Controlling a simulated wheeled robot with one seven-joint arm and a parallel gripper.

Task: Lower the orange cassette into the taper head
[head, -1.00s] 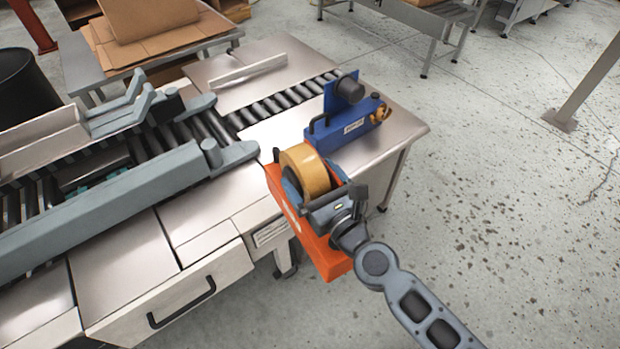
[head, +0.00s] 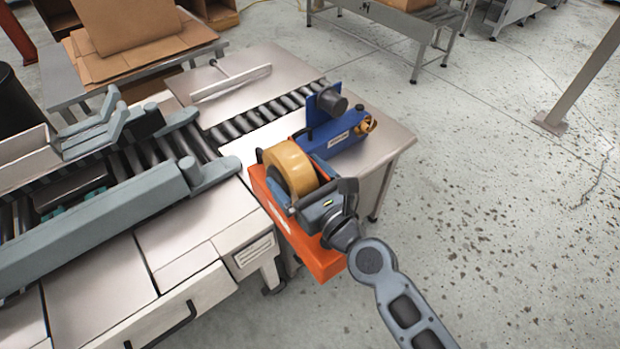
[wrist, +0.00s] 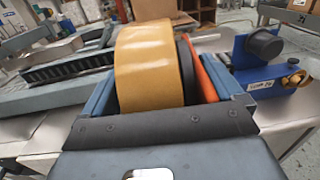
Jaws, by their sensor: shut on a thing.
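The orange cassette (head: 318,258), with a wide tan tape roll (head: 291,168) on it, is held in the air at the near edge of the steel table. My gripper (head: 322,208) is shut on it from the lower right; the fingertips are partly hidden. In the wrist view the tape roll (wrist: 150,65) stands just beyond the gripper, and only a strip of the cassette's orange body (wrist: 202,72) shows. I cannot single out the taper head with certainty; the roller machine with grey side rails (head: 100,225) is left of the cassette.
A blue cassette (head: 335,138) lies on the table (head: 392,140) just behind the orange one; it also shows in the wrist view (wrist: 270,85). A roller strip (head: 262,113) runs behind it. Cardboard (head: 130,60) is stacked at the back left.

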